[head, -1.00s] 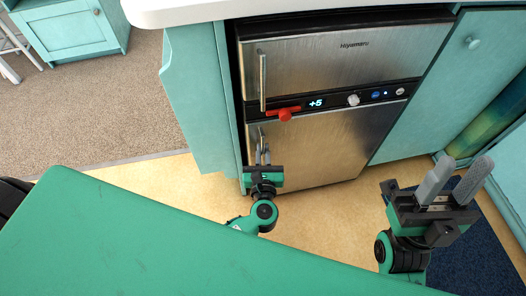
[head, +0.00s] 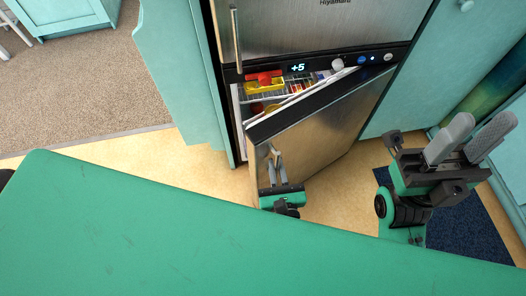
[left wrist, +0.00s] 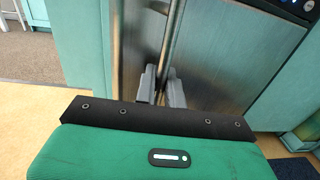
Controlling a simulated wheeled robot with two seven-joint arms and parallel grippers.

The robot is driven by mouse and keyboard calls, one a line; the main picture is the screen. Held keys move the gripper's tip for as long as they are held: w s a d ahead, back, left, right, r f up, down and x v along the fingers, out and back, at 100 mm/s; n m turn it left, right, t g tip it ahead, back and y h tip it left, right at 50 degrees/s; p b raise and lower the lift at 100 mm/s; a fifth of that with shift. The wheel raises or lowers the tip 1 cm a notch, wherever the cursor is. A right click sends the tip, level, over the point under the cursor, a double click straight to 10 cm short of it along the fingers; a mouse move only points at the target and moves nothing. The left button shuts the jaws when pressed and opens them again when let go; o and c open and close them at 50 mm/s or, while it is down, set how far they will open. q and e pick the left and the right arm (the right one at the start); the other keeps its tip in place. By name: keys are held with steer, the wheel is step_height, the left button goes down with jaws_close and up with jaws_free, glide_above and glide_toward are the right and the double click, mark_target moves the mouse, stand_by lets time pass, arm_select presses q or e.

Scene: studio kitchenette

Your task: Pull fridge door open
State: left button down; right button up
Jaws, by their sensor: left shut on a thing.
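The lower fridge door (head: 318,128) is steel and stands partly open, swung out toward me with its free edge at the left. Behind it the lit inside shows shelves with food (head: 288,90). My left gripper (head: 274,158) is shut on the door's vertical handle (left wrist: 168,48) near the door's left edge. In the left wrist view its grey fingers (left wrist: 160,85) sit around the handle bar. My right gripper (head: 468,138) is open and empty, raised to the right of the door.
The upper steel door (head: 290,30) with its own handle (head: 237,40) is closed. Teal cabinets (head: 182,70) flank the fridge. A dark blue mat (head: 455,225) lies at right.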

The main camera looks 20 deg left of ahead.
arm_select(q)
steer(key=shift+s+d, duration=0.3)
steer(key=shift+d, duration=0.2)
steer(key=c, duration=1.6)
jaws_free()
steer(key=shift+a, duration=0.1)
